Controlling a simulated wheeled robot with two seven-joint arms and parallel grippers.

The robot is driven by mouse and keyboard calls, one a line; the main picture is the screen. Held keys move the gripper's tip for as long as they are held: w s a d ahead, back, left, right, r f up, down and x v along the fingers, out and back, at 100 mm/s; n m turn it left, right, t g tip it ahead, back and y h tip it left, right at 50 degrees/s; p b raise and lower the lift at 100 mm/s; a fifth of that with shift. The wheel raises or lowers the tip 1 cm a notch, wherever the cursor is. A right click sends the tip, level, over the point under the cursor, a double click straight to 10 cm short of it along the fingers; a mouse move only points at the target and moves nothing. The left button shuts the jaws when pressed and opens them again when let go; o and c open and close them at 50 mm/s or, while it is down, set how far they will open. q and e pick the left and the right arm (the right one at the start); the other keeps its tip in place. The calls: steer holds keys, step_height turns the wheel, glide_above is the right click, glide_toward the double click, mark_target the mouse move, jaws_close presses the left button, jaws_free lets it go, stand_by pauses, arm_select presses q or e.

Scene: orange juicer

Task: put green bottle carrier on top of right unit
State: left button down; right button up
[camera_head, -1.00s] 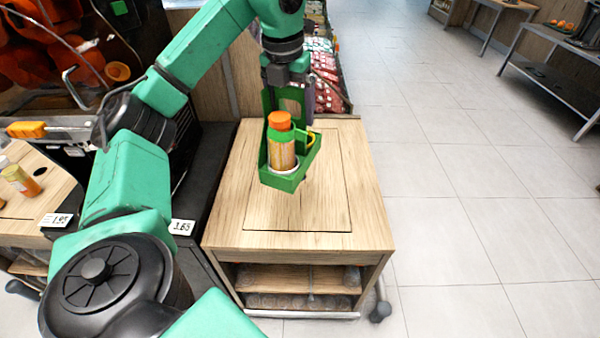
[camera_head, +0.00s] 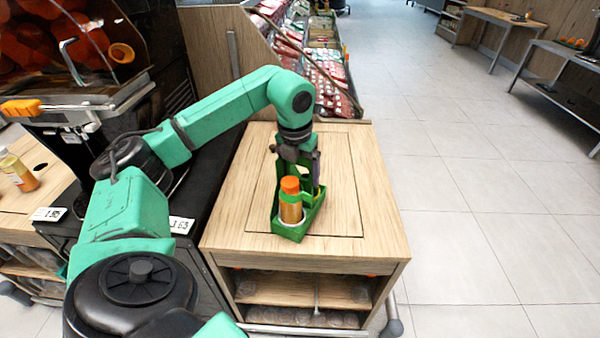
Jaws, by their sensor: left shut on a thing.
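The green bottle carrier (camera_head: 299,228) is upright at the middle of the wooden top of the right unit (camera_head: 232,225). It looks to be on the top or very close above it; I cannot tell whether it touches. A bottle with an orange cap (camera_head: 290,204) stands in the carrier's front part. My left gripper (camera_head: 297,156) points down from above and is shut on the upper back part of the carrier. Its fingertips are partly hidden by the carrier. My right gripper is not in view.
The juicer (camera_head: 75,80) stands at the left, with a dark counter and price tags (camera_head: 181,225) beside the unit. Another bottle (camera_head: 18,172) stands on a wooden top at far left. Produce shelves (camera_head: 322,72) are behind. Open tiled floor lies at the right.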

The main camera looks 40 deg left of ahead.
arm_select(q)
jaws_free()
step_height(320, 180, up, 12)
steer(key=s+p, duration=0.1)
steer(key=p, duration=0.1)
steer(key=shift+s+d, duration=0.25)
steer(key=shift+s, duration=0.15)
